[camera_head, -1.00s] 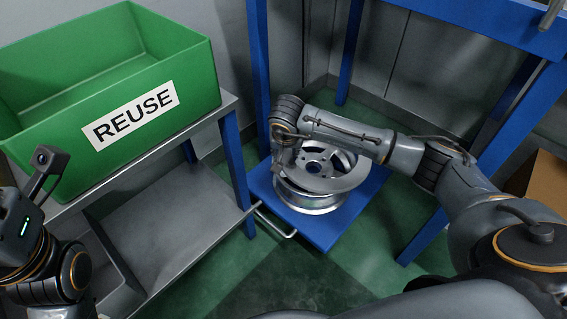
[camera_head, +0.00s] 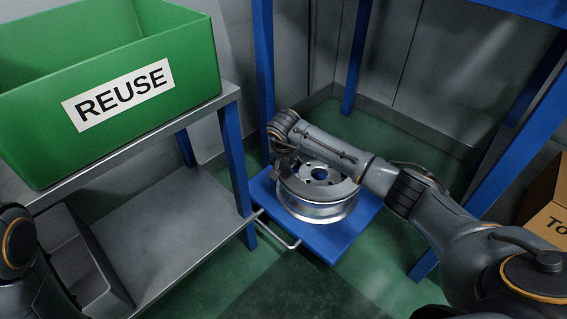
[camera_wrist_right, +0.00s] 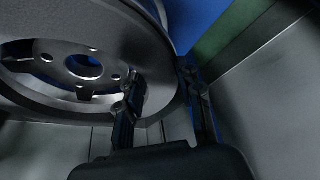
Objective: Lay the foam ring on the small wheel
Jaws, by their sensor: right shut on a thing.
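The small wheel (camera_head: 312,212), a silvery metal rim with a holed hub, lies flat on a blue platform low on the floor. The grey foam ring (camera_head: 338,190) lies over its top, around the hub, close to level. In the right wrist view, the ring (camera_wrist_right: 120,45) surrounds the hub opening. My right gripper (camera_wrist_right: 161,75) is shut on the ring's edge, one finger inside its hole and one outside. In the head view, my right gripper (camera_head: 284,160) is at the wheel's far left side, partly hidden by its own wrist. My left gripper is out of view.
The blue platform (camera_head: 338,238) has a metal handle (camera_head: 278,232) at its front. A grey shelf table (camera_head: 150,140) with a green REUSE bin (camera_head: 190,65) stands at left. Blue posts flank the platform, and a cardboard box (camera_head: 545,215) is at right.

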